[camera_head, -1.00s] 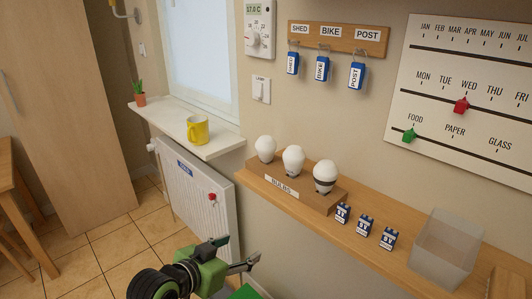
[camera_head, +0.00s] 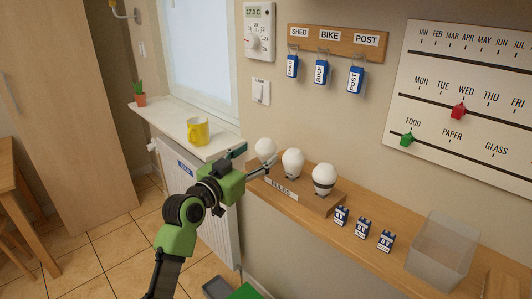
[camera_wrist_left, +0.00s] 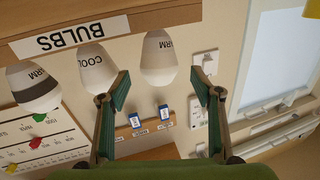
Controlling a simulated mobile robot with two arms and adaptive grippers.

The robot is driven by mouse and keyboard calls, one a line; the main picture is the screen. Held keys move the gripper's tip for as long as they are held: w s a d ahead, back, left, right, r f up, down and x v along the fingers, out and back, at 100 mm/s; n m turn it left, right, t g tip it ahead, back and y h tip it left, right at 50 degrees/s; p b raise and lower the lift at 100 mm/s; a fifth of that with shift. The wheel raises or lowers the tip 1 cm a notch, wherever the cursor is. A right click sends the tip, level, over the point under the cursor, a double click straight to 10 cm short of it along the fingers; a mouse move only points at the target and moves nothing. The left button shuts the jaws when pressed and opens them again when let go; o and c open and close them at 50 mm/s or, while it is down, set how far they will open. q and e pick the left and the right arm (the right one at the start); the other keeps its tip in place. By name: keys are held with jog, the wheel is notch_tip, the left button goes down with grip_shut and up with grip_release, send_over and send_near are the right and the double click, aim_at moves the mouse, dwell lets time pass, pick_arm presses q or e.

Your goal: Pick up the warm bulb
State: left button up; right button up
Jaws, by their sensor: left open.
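Three white bulbs stand in a wooden holder labelled BULBS (camera_head: 282,188). In the left wrist view the left bulb in the head view (camera_head: 265,147) is the right one (camera_wrist_left: 159,60), and its visible letters end in "ARM". The middle bulb (camera_head: 293,163) reads "COOL" (camera_wrist_left: 95,68). The bulb with a dark band (camera_head: 324,179) also shows "ARM" (camera_wrist_left: 35,90). My left gripper (camera_head: 257,158) is open and empty, close to the left bulb. In the wrist view its fingertips (camera_wrist_left: 160,82) lie on either side of that bulb; whether they reach around it is unclear. My right gripper is not in view.
A yellow mug (camera_head: 198,131) stands on the windowsill, left of my gripper. Several small blue-and-white boxes (camera_head: 363,228) and a clear bin (camera_head: 442,250) stand on the shelf right of the holder. A radiator (camera_head: 222,225) is below the sill.

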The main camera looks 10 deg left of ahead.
aim_at(267, 148)
pick_arm(q)
jog(key=shift+p+x, duration=0.35)
jog(key=shift+x, duration=0.4)
jog(key=shift+p+x, duration=0.55)
jog(key=shift+x, duration=1.55)
jog(key=shift+f, duration=0.1)
jog(key=shift+c, duration=0.4)
jog(key=c, duration=1.2)
